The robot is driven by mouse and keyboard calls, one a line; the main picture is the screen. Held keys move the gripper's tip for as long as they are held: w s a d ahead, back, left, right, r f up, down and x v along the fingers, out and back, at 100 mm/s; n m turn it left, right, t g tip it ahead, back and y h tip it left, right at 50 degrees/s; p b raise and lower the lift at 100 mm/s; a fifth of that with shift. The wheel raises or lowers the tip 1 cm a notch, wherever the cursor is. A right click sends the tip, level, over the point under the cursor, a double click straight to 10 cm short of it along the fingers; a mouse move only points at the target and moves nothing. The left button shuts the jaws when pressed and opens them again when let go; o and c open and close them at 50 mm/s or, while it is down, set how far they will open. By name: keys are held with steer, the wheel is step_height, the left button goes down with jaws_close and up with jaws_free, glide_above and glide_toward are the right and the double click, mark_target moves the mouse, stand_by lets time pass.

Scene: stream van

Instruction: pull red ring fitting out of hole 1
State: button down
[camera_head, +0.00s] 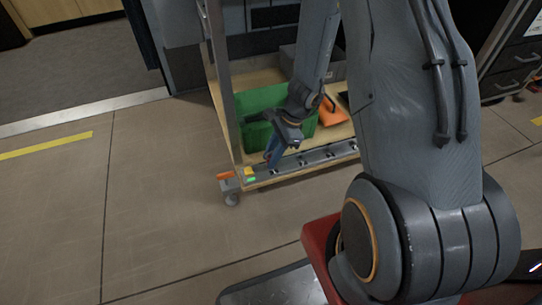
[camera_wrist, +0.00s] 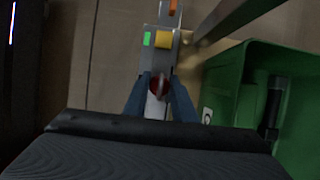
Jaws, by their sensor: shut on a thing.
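The red ring fitting (camera_wrist: 159,84) shows in the wrist view between the two blue fingers of my gripper (camera_wrist: 158,79), which is shut on it. It is at the near end of the grey rail (camera_wrist: 166,62), close to the yellow block. Whether it still sits in hole 1 cannot be told, as the fingers hide its lower part. In the head view my gripper (camera_head: 271,160) points down at the left end of the rail (camera_head: 300,162). Several dark round fixtures show along the rail to the right of it.
A green bin (camera_head: 257,102) stands on the wooden cart shelf (camera_head: 228,118) behind my gripper; its wall (camera_wrist: 234,75) is close on the right in the wrist view. A cart post (camera_wrist: 222,20) rises near the rail's end. An orange object (camera_head: 332,113) lies farther right. Floor at left is clear.

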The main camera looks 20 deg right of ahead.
steer(key=shift+r+p, duration=1.5)
steer(key=shift+p, duration=0.1)
steer(key=shift+r+p, duration=1.4)
